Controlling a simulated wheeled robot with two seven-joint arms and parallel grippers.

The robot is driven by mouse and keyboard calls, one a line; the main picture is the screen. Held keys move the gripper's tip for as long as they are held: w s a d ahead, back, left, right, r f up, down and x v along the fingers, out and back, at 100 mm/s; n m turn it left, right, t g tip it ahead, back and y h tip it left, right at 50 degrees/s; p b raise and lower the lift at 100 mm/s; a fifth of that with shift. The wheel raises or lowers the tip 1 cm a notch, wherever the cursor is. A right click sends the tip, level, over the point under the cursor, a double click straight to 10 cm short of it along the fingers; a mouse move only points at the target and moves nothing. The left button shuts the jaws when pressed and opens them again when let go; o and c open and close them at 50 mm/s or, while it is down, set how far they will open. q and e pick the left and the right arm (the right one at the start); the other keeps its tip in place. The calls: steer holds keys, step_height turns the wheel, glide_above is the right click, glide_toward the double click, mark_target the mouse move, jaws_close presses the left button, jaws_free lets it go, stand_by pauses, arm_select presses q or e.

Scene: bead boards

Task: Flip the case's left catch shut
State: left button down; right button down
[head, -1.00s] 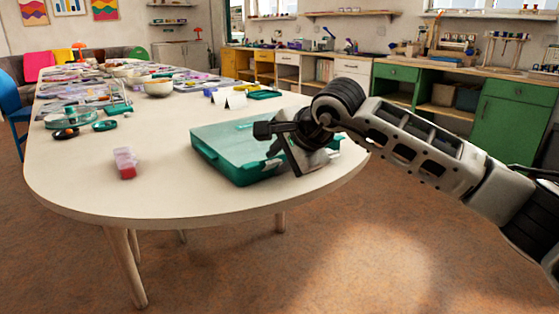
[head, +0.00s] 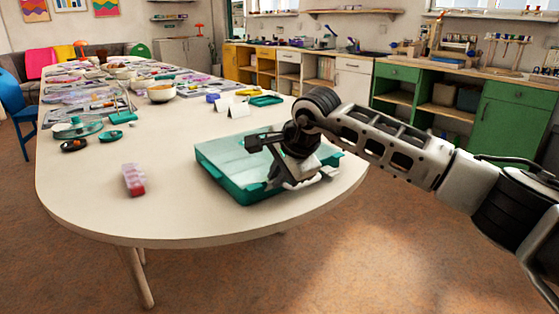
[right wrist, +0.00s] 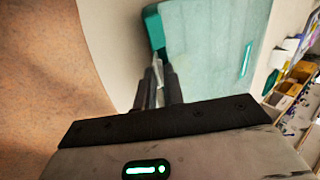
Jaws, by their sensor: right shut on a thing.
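The teal case (head: 222,158) lies shut-looking near the rounded right end of the table, with a pale see-through lid. Its lid (right wrist: 205,45) and a darker teal corner (right wrist: 154,30) also show in the right wrist view. My right gripper (head: 300,178) is at the near right edge of the case and hides part of it. In the right wrist view its fingers (right wrist: 160,75) are close together at the case's edge, with a small pale piece between the tips. I cannot make out the catches or tell which one this is. My left gripper is out of view.
Teal dishes (head: 78,128), a bowl (head: 160,93) and small cards (head: 238,110) stand farther back.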

steer(key=shift+f, duration=0.15)
steer(key=c, duration=1.6)
jaws_free()
steer(key=shift+c, duration=0.2)
steer(key=shift+s+d+r, duration=0.1)
steer(key=shift+r, duration=0.4)
steer(key=p+v, duration=0.1)
steer(key=v, duration=1.4)
steer(key=shift+p, duration=0.4)
